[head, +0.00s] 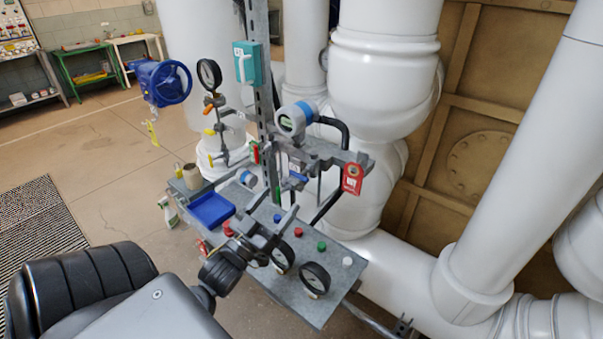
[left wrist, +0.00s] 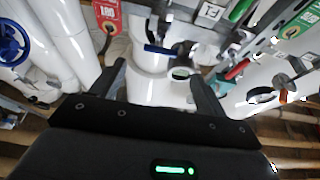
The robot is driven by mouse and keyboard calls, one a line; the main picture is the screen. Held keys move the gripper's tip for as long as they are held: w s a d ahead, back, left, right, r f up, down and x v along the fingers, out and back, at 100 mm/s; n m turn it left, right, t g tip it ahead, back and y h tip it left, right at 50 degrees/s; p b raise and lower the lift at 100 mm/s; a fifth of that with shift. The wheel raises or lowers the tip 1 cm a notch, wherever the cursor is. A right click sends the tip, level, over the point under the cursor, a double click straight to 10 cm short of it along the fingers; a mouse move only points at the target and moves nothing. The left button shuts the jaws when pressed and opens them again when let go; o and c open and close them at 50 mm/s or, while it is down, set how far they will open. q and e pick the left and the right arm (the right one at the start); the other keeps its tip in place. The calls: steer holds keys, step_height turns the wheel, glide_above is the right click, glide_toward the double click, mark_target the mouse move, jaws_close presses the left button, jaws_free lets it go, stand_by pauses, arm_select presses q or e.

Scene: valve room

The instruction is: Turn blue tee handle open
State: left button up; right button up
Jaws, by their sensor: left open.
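The blue tee handle (head: 298,177) is small in the head view, on the pipework beside the upright post, above the grey panel. In the left wrist view it is a blue bar (left wrist: 160,50) lying roughly crosswise, between and beyond my fingertips. My left gripper (head: 277,207) is open and empty, over the grey panel and below the handle in the head view. Its two fingers also show in the left wrist view (left wrist: 158,66), one on each side of the handle, with no visible contact. My right gripper is not in view.
The grey panel (head: 318,312) carries gauges and coloured buttons under my left gripper. A blue tray (head: 211,210) sits to its left. A red tag (head: 352,178) hangs right of the handle. A round transmitter (head: 292,120) is above it. Large white pipes (head: 385,90) stand behind.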

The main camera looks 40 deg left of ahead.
mark_target(297, 178)
arm_select(q)
steer(key=p+x, duration=0.1)
steer(key=x, duration=0.2)
steer(key=shift+w+a+r, duration=0.15)
steer(key=shift+w+r, duration=0.05)
steer(key=shift+r, duration=0.1)
steer(key=p+x, duration=0.2)
steer(key=x, duration=0.3)
steer(key=shift+w+f, duration=0.1)
steer(key=shift+f, duration=0.05)
steer(key=shift+w, duration=0.35)
steer(key=c, duration=1)
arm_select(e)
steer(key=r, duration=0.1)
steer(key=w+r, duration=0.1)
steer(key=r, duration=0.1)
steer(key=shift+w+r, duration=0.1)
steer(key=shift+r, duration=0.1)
